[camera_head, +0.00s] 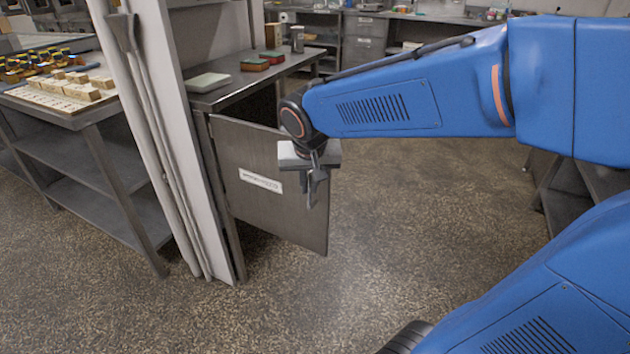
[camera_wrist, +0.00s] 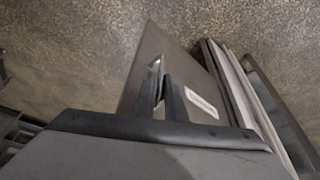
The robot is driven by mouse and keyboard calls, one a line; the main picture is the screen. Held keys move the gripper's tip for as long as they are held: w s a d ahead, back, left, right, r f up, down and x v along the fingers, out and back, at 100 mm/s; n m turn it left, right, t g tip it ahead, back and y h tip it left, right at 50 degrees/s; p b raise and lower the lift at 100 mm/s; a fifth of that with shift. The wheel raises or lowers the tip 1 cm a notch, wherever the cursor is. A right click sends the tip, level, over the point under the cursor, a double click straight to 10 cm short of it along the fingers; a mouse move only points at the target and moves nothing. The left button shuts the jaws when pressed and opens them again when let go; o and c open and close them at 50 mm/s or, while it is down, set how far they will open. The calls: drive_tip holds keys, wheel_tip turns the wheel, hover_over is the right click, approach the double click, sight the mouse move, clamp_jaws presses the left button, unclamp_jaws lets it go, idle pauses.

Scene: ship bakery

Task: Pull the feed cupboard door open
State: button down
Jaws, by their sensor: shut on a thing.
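The feed cupboard door (camera_head: 262,205) is a grey metal panel with a white label (camera_head: 261,181). It stands swung out from the steel cupboard (camera_head: 205,165) at its left edge, with a dark gap above and behind it. My gripper (camera_head: 314,190) is at the door's free right edge, shut on the handle, which is mostly hidden by the fingers. In the wrist view the fingers (camera_wrist: 168,98) close at a small bright handle (camera_wrist: 155,75) on the door face (camera_wrist: 150,48), and the label (camera_wrist: 201,103) shows to the right.
A white post with leaning poles (camera_head: 165,130) stands just left of the cupboard. A steel table (camera_head: 70,118) with small wooden blocks is farther left. Boxes (camera_head: 254,65) lie on the cupboard top. The speckled floor (camera_head: 390,235) in front and right of the door is clear.

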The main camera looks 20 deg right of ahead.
drive_tip(key=shift+s+a+r, duration=0.15)
drive_tip(key=shift+a, duration=0.65)
drive_tip(key=c, duration=1.8)
unclamp_jaws()
drive_tip(key=shift+c, duration=0.2)
